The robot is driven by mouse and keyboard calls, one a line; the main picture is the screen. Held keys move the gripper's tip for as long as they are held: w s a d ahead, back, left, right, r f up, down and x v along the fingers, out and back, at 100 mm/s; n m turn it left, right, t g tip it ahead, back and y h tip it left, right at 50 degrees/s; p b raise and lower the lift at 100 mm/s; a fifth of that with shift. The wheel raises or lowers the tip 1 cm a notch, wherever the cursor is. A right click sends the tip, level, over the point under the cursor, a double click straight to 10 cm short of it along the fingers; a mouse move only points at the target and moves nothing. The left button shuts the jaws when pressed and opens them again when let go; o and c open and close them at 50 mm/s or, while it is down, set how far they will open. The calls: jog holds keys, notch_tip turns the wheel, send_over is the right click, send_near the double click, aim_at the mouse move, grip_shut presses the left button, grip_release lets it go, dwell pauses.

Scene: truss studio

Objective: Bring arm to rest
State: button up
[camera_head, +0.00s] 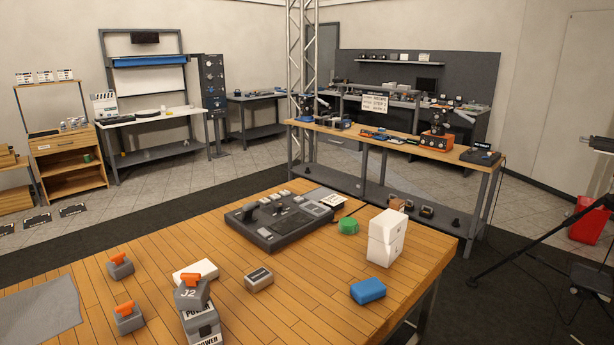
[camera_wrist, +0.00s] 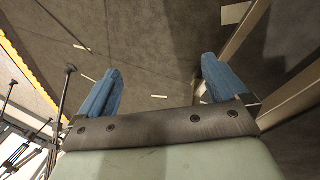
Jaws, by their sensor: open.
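My gripper (camera_wrist: 160,66) shows in the wrist view with its two blue fingers spread wide apart. Nothing is between them. Behind the fingers are a dark bar with bolts and a pale green body. The fingers point over a dark grey floor (camera_wrist: 150,30). I cannot make out my gripper in the head view, so its place relative to the wooden table (camera_head: 130,245) is not clear there.
The table holds a grey control console (camera_head: 280,222), a white box (camera_head: 386,238), a blue block (camera_head: 368,291), a green roll (camera_head: 348,226), a small grey-brown box (camera_head: 259,279) and orange-topped grey blocks (camera_head: 120,266). A tripod (camera_head: 545,225) stands at right.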

jog(key=s+a+f+n+g+y, duration=0.1)
jog(key=s+a+g, duration=0.1)
jog(key=s+a, duration=0.4)
jog(key=s+a+f+n+g+y, duration=0.1)
jog(key=s+a, duration=0.5)
jog(key=s, duration=0.9)
jog(key=s+a+f+n+g+y, duration=0.1)
jog(key=s+a+f+n+g, duration=0.1)
jog(key=s+a, duration=0.4)
jog(key=s+f+g, duration=0.1)
jog(key=s, duration=0.3)
jog(key=shift+s, duration=0.3)
jog(key=shift+a+f, duration=0.1)
